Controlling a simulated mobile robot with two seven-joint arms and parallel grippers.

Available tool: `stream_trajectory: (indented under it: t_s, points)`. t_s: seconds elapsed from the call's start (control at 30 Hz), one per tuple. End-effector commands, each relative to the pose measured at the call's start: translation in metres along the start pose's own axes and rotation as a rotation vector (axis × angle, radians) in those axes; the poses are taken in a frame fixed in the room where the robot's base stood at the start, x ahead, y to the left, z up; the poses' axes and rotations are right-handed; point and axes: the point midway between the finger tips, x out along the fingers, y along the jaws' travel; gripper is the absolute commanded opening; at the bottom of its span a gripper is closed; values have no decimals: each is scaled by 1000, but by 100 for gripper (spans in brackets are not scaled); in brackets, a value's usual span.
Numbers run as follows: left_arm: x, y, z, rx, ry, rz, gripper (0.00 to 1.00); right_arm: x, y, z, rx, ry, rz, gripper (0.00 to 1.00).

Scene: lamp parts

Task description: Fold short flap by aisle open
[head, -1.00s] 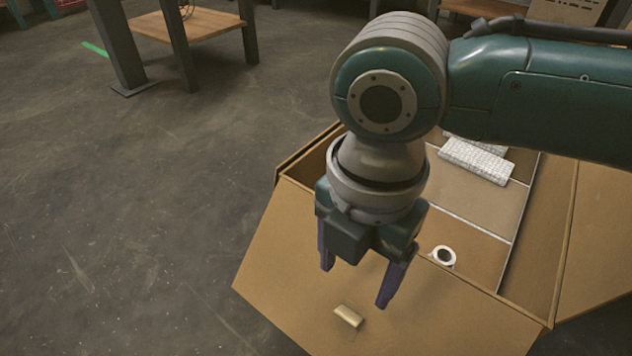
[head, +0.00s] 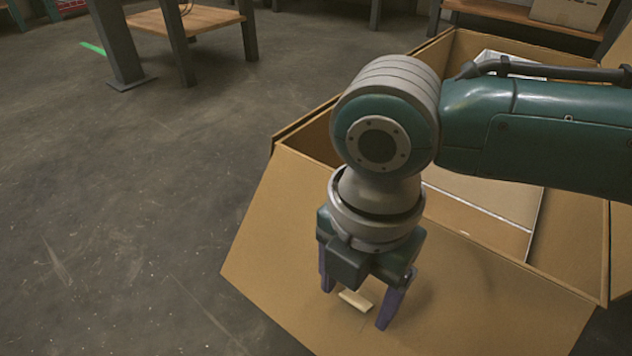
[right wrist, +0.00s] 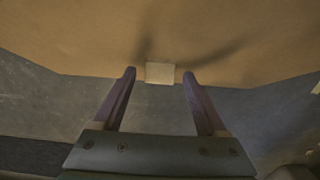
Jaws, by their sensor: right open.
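A large cardboard box stands open, and its near flap (head: 270,225) is spread outward toward me in the head view. A small pale tab (head: 356,300) sits on this flap near its outer edge; in the right wrist view the tab (right wrist: 160,73) lies just beyond and between the fingertips. My right gripper (head: 356,303) is open with purple fingers on either side of the tab, close to the flap. Whether the fingers touch the flap I cannot tell. My right arm hides part of the box. My left gripper is not in view.
Inside the box are flat panels (head: 480,203) with pale edges. A wooden-topped table (head: 185,20) stands at the back left, and a shelf with a carton (head: 568,12) at the back right. The grey floor (head: 120,200) to the left is clear.

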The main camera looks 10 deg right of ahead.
Motion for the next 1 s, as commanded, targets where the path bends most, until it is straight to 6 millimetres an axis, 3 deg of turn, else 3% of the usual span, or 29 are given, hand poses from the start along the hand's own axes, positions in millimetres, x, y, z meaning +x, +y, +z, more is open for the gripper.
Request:
stream_trajectory:
  t_s: [0.1,0.73,1.0]
  points:
    - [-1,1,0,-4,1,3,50,-1,0,0,0,0,0,72]
    - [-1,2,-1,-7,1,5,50,-1,0,0,1,0,0,1]
    - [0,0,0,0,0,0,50,-1,0,0,1,0,0,0]
